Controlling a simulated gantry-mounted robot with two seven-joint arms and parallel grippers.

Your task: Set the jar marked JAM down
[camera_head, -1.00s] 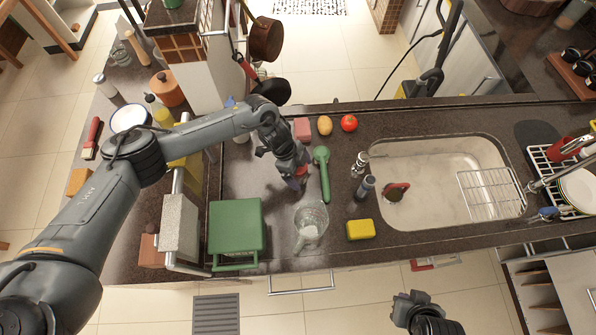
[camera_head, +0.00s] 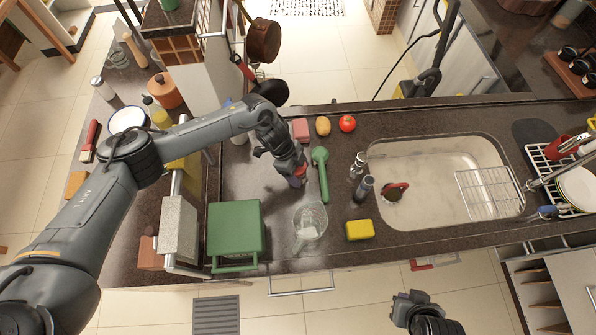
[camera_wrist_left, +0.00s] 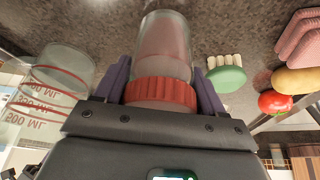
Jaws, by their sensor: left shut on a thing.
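My left gripper (camera_head: 297,180) is shut on a jar over the counter, just left of the green-handled brush. In the left wrist view the jar (camera_wrist_left: 165,55) is clear glass with reddish contents and a red ribbed lid (camera_wrist_left: 161,94), held between the two purple fingers. No JAM marking is readable on it. In the head view the gripper hides most of the jar, and only a bit of red shows. I cannot tell whether its base touches the counter. My right gripper (camera_head: 412,303) is at the bottom, beyond the counter's front edge; its jaws are unclear.
The green brush (camera_head: 322,174), glass measuring jug (camera_head: 310,222), yellow sponge (camera_head: 359,230) and green box (camera_head: 236,228) stand close by. A pink block (camera_head: 300,130), potato (camera_head: 323,126) and tomato (camera_head: 347,123) lie behind. The sink (camera_head: 440,165) is at right. Bare counter (camera_head: 240,180) lies left of the gripper.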

